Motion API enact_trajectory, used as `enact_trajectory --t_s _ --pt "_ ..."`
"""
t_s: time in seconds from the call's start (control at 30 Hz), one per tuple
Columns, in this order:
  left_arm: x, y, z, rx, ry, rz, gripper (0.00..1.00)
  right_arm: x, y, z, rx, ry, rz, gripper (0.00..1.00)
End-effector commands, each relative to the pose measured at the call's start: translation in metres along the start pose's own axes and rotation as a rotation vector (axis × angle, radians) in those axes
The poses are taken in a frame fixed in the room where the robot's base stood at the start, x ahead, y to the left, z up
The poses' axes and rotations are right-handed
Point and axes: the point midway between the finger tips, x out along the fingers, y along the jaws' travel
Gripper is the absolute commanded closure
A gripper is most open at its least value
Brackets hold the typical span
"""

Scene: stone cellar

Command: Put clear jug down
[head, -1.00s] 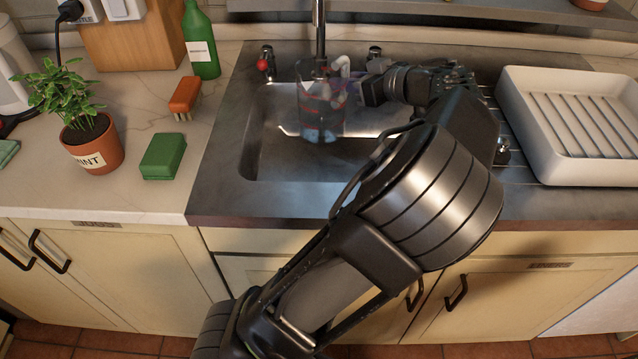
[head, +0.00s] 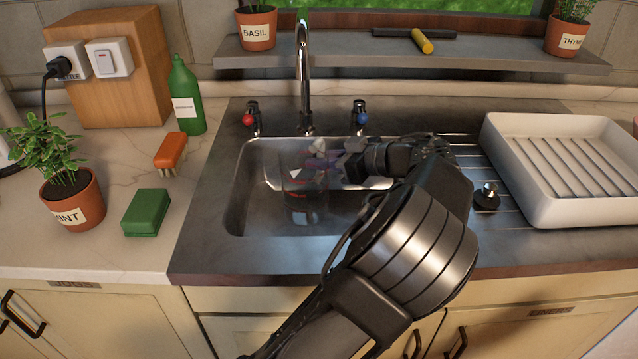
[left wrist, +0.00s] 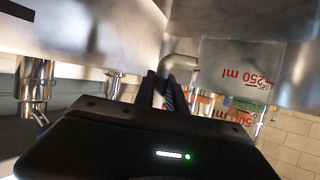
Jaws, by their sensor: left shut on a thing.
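The clear jug (head: 303,190) with red markings is over the sink basin, under the tap, and looks roughly upright. My left gripper (head: 342,168) comes from its right side and is shut on its handle. In the left wrist view the jug (left wrist: 238,75) appears upside down, with "250 ml" in red, and its handle (left wrist: 180,63) runs to the gripper fingers (left wrist: 165,92). I cannot tell whether the jug's base touches the sink floor. My right gripper is in neither view.
The steel sink (head: 255,215) has a tap (head: 304,75) above it. A white dish rack (head: 555,205) stands right. A green sponge (head: 146,212), orange brush (head: 171,150), green bottle (head: 186,100) and mint pot (head: 75,205) stand left. Counter in front of the sponge is clear.

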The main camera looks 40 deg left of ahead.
Motion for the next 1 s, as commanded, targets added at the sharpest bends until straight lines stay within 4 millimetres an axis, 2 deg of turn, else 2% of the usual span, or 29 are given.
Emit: enact_trajectory --t_s 0.1,0.2,0.3,0.73,1.0 --pt "0.013 -0.001 0.031 0.004 0.003 -0.003 1.0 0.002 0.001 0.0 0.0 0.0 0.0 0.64" --pt "0.021 0.0 0.049 0.003 0.002 -0.002 1.0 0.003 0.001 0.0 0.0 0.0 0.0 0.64" --pt "0.025 0.0 0.06 0.002 0.002 -0.001 1.0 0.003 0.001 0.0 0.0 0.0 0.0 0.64" --pt "0.029 0.003 0.062 0.0 0.0 -0.001 1.0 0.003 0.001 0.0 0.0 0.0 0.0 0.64" --pt "0.049 0.035 0.055 -0.001 0.001 -0.002 1.0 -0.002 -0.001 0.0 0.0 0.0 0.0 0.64"
